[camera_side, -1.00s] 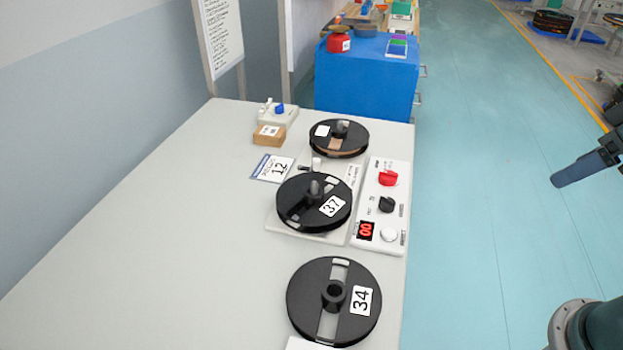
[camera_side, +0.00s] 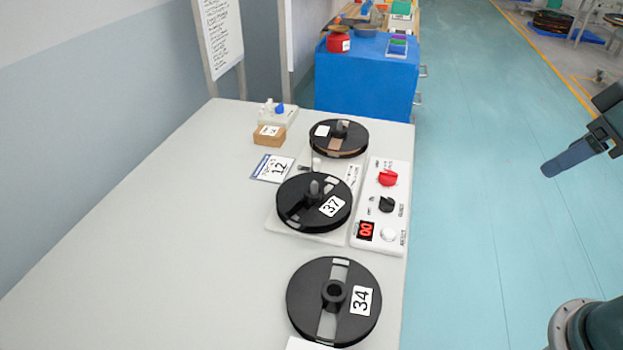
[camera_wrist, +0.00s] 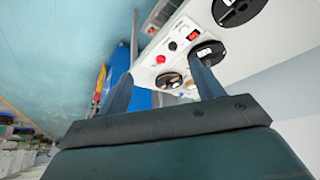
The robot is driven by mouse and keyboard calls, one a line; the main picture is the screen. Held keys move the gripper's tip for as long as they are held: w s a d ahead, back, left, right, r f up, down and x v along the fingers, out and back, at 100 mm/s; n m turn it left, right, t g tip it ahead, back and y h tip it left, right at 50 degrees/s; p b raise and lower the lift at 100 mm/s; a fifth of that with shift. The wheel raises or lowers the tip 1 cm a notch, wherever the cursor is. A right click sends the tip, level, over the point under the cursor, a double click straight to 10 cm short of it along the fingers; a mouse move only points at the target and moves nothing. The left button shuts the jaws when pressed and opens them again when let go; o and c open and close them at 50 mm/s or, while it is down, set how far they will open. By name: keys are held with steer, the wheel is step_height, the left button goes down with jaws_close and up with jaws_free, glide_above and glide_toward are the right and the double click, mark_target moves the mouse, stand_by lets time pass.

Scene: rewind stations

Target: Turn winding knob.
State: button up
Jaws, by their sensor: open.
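A white control box (camera_side: 367,228) lies near the table's right edge in the side view. It carries a red knob (camera_side: 388,178), a black knob (camera_side: 386,204), a white round button (camera_side: 389,235) and a red-lit display (camera_side: 366,230). I cannot tell from labels which knob is the winding knob. My gripper (camera_side: 546,171) is at the right, over the floor and well apart from the box. In the wrist view my gripper (camera_wrist: 160,70) shows two spread fingers with nothing between them. The red knob (camera_wrist: 160,59) and black knob (camera_wrist: 173,46) show beyond them.
Reel 37 (camera_side: 290,210) and another black reel (camera_side: 325,151) sit left of the box. Reel 34 (camera_side: 310,306) lies at the front. A card marked 12 (camera_side: 272,168) and a small cardboard box (camera_side: 268,136) lie behind. The table's left part is clear.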

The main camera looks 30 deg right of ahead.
steer(key=w+r+n+g, duration=0.2)
steer(key=w+n, duration=0.1)
steer(key=w, duration=0.7)
steer(key=n+g, duration=0.3)
steer(key=n, duration=0.5)
glide_above(389, 173)
step_height(389, 173, down, 18)
steer(key=shift+w, duration=0.1)
steer(key=shift+f, duration=0.2)
step_height(389, 173, down, 13)
steer(key=shift+f, duration=0.2)
steer(key=c, duration=1)
